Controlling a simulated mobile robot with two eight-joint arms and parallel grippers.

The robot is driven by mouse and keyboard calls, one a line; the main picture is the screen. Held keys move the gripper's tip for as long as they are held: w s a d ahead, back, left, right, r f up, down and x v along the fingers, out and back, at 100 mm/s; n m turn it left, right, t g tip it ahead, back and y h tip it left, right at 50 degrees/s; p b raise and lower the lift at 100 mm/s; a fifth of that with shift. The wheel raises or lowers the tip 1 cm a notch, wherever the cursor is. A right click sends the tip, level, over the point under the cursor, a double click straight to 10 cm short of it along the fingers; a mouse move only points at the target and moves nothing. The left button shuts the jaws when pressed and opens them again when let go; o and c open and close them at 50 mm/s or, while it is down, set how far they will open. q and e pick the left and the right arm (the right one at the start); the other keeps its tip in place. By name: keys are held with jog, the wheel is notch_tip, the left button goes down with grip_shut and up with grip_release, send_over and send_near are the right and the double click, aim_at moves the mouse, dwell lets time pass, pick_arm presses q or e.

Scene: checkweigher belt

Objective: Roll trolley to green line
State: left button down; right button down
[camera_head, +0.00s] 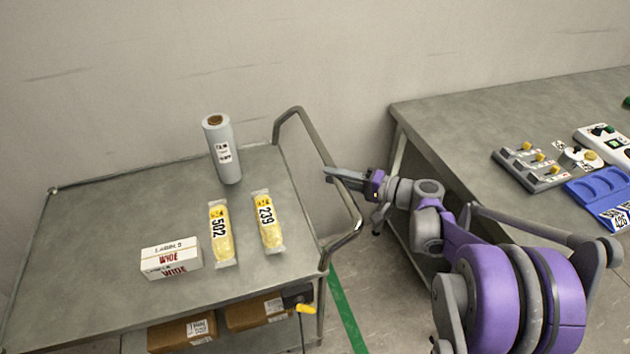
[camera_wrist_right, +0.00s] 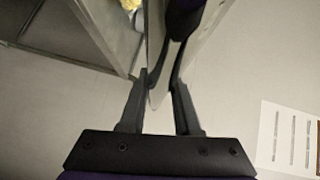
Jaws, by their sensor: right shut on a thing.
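The grey metal trolley (camera_head: 95,240) stands at the left, with a bent tube handle (camera_head: 352,222) at its right end. My right gripper (camera_head: 341,177) reaches in from the right and is shut on the handle's upright side. In the right wrist view its two fingers (camera_wrist_right: 157,88) close from both sides on a pale bar. The green line (camera_head: 347,312) runs along the floor just right of the trolley's near right leg. Its far part is hidden behind the trolley and handle. My left gripper is not in view.
On the trolley top are a grey roll (camera_head: 222,155), two yellow packs (camera_head: 221,248) (camera_head: 268,235) and a white box (camera_head: 170,261). Brown cartons (camera_head: 183,331) lie on the lower shelf.

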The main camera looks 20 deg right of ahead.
jog(key=d, duration=2.5)
jog(key=shift+d+p, duration=0.2)
jog(key=shift+p, duration=0.25)
jog(key=c, duration=0.6)
grip_release()
jog(key=v, duration=1.1)
